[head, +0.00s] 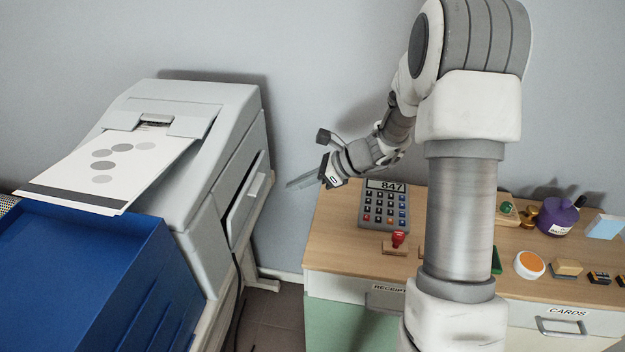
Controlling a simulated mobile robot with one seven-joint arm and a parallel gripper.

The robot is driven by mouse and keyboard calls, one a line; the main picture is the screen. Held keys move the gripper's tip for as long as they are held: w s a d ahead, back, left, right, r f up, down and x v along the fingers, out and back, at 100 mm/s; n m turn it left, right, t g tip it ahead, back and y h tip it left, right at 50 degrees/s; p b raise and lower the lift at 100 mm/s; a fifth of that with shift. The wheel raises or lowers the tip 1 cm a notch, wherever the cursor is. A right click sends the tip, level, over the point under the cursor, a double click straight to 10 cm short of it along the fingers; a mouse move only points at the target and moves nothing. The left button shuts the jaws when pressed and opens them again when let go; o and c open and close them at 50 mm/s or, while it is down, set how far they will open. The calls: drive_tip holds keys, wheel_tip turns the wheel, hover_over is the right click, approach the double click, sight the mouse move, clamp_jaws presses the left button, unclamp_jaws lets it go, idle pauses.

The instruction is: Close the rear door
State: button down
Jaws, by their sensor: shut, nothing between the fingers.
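The grey printer (190,150) stands at the left against the wall. A panel on its right side, which appears to be the rear door (246,204), stands tilted out with a dark gap along its edge. My gripper (291,184) is shut and empty, with its fingers pointing left towards the door. It is in the air to the right of the door, and a gap shows between them in the picture. How far apart they are in depth I cannot tell.
A printed sheet (115,165) lies on the printer's front slope. A blue box (85,275) stands in front of it. A wooden desk (335,232) at right carries a calculator (384,205), a red stamp (398,241) and several small items. A floor gap separates desk and printer.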

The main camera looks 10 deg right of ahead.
sight(257, 183)
drive_tip(key=a, duration=0.1)
drive_tip(key=w+a, duration=0.1)
drive_tip(key=a, duration=0.1)
drive_tip(key=w+a, duration=0.1)
drive_tip(key=a, duration=0.1)
drive_tip(key=shift+f+b, duration=0.2)
drive_tip(key=shift+b, duration=0.1)
drive_tip(key=shift+w+a+r+p, duration=0.25)
drive_tip(key=shift+a+r+p, duration=0.3)
drive_tip(key=shift+p, duration=0.1)
drive_tip(key=shift+w+a, duration=0.15)
drive_tip(key=shift+a, duration=0.2)
drive_tip(key=shift+d, duration=0.1)
